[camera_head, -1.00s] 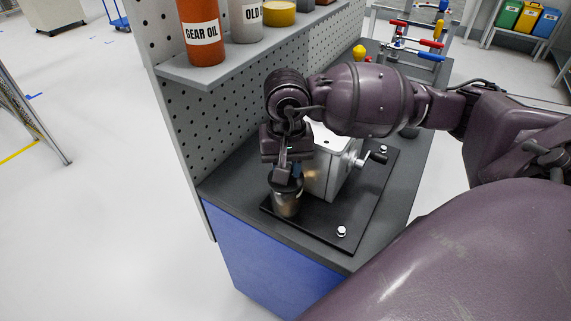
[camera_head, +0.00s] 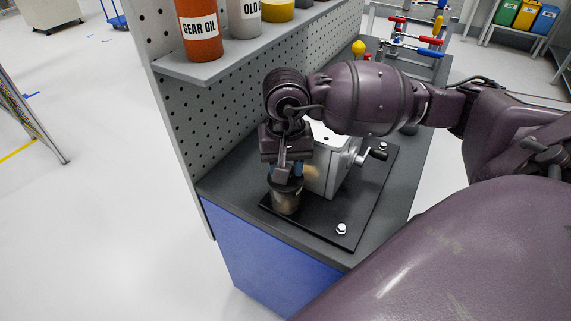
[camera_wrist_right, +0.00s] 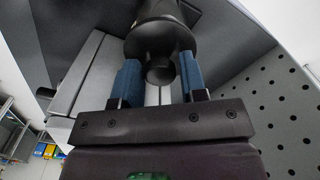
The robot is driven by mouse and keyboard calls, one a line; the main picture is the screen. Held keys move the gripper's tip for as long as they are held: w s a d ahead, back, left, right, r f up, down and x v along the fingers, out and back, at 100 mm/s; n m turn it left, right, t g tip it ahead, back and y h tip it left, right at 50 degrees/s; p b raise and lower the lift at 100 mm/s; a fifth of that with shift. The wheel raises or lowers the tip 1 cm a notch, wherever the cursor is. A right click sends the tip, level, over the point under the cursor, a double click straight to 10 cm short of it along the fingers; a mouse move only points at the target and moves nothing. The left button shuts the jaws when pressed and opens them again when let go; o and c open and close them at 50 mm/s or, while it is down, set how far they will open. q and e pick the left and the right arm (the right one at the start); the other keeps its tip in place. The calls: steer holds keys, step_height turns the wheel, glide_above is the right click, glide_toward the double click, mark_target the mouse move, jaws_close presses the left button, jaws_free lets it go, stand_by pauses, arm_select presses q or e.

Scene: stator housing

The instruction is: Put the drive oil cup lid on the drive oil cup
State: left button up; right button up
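The metal drive oil cup (camera_head: 286,203) stands upright at the near left corner of the black plate. The dark drive oil cup lid (camera_head: 284,184) sits over the cup's mouth and looks level. In the right wrist view, the lid's dark round knob (camera_wrist_right: 160,72) is between the blue fingers of my right gripper (camera_wrist_right: 159,80). Narrow gaps show on both sides of the knob, so the gripper looks open around it. In the head view, my right gripper (camera_head: 289,170) is just above the lid and partly hides it. My left gripper is not in view.
A grey housing with a crank handle (camera_head: 375,153) stands right beside the cup on the black plate (camera_head: 325,226). A perforated panel (camera_head: 190,125) rises at the left. Its shelf (camera_head: 192,72) holds a red gear oil container (camera_head: 200,30) and other containers.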

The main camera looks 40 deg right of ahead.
steer(key=o, duration=0.3)
step_height(320, 180, up, 11)
steer(key=shift+f, duration=0.1)
stand_by(0.5)
